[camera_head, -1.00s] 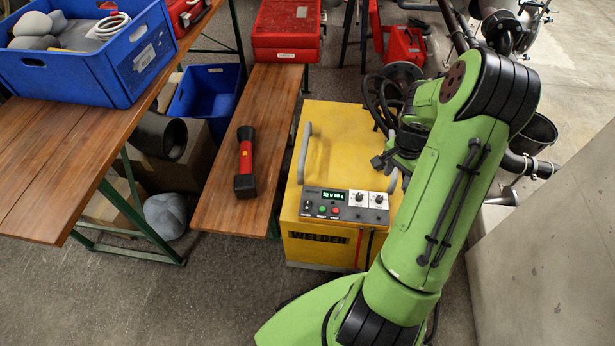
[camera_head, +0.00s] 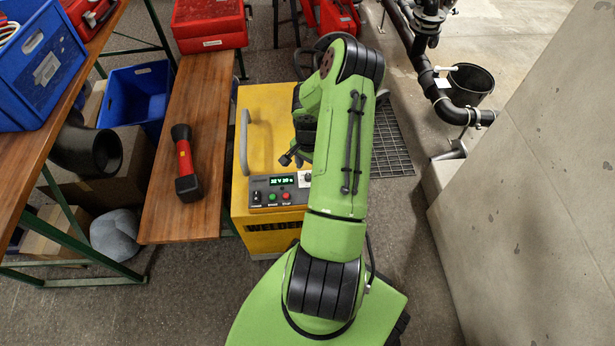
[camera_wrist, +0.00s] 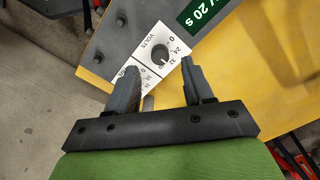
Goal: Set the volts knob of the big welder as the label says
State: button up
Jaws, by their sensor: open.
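The big welder (camera_head: 268,122) is a yellow box with a grey sloped control panel at its front. Its green readout (camera_head: 282,181) seems to show 32 V and 20 s. The volts knob (camera_wrist: 158,54) is round and black on a white dial plate marked VOLTS, with 0, 24 and 32 readable; its exact pointer setting is unclear. In the head view that dial (camera_head: 307,177) is partly hidden by my arm. My gripper (camera_wrist: 154,67) is open and empty, its fingers apart on the near side of the knob, not clearly around it. Its dark fingers show above the panel (camera_head: 290,158).
A second white dial plate (camera_wrist: 143,80) lies partly behind my left finger. The welder has a grey handle (camera_head: 244,143). A red-black flashlight (camera_head: 185,162) lies on the wooden bench (camera_head: 163,213) to the left. A concrete wall (camera_head: 540,160) stands at the right.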

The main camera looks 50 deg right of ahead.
aim_at(308, 176)
notch_tip(308, 176, down, 4)
jog(key=shift+f+b, duration=0.25)
jog(key=shift+b, duration=0.35)
jog(key=shift+r, duration=0.1)
grip_shut()
jog(key=shift+m, duration=0.4)
jog(key=m+p, duration=0.2)
jog(key=m, duration=0.1)
jog(key=shift+m, duration=0.3)
jog(key=shift+m+p, duration=0.5)
jog(key=shift+m, duration=1.8)
